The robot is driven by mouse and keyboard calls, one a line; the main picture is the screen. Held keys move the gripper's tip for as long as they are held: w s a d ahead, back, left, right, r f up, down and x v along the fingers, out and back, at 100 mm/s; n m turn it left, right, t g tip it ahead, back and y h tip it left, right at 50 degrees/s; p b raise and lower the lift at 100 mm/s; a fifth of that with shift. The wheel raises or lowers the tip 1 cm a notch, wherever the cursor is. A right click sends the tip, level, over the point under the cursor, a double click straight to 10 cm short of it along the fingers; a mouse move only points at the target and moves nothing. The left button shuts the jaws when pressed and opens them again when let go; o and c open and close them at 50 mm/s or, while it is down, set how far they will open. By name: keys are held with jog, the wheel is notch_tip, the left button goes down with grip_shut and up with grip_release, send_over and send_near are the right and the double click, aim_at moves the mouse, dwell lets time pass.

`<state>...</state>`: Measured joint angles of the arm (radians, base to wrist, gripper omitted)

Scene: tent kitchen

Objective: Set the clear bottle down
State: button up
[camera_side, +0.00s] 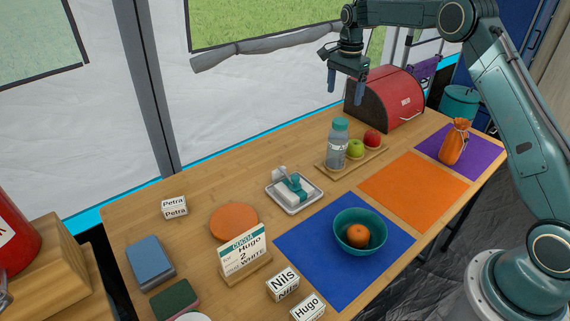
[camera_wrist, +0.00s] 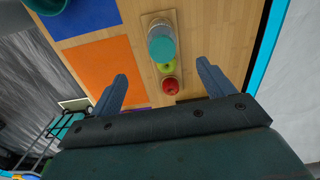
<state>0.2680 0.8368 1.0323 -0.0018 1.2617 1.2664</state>
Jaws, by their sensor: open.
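The clear bottle (camera_side: 337,146) has a teal cap and stands upright on a small wooden board (camera_side: 324,169) on the table. A green apple (camera_side: 355,149) and a red apple (camera_side: 372,139) sit in a row beside it on the same board. In the wrist view the bottle (camera_wrist: 161,42) is seen from above, at the far end of that row. My gripper (camera_side: 346,92) is open and empty, high above the table and apart from the bottle. Its two fingers (camera_wrist: 162,82) show in the wrist view with nothing between them touching.
A red bread box (camera_side: 384,99) stands behind the apples. An orange mat (camera_side: 412,187) lies bare; a blue mat (camera_side: 300,243) holds a teal bowl (camera_side: 345,235) with an orange. An orange wrapped bottle (camera_side: 453,146) stands on a purple mat (camera_side: 484,152). A butter dish (camera_side: 294,203) lies left of the board.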

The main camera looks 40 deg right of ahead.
jog(key=s+a+r+n+t, duration=0.1)
jog(key=s+a+r+n, duration=0.35)
jog(key=s+r, duration=0.4)
jog(key=s+a+r+n+t, duration=0.2)
jog(key=s+a+r+n, duration=0.3)
jog(key=s+r, duration=0.4)
jog(key=s+a+f+n, duration=0.1)
jog(key=s+a+n, duration=0.1)
jog(key=s, duration=0.5)
jog(key=s+a+f+n+t, duration=0.1)
jog(key=s+a+f+n, duration=0.1)
jog(key=s, duration=0.6)
jog(key=s+a+f+n+t, duration=0.1)
jog(key=s+a+f+n, duration=0.1)
jog(key=s+n, duration=0.2)
jog(key=s, duration=0.3)
jog(key=shift+s+a, duration=0.2)
jog(key=shift+s, duration=0.1)
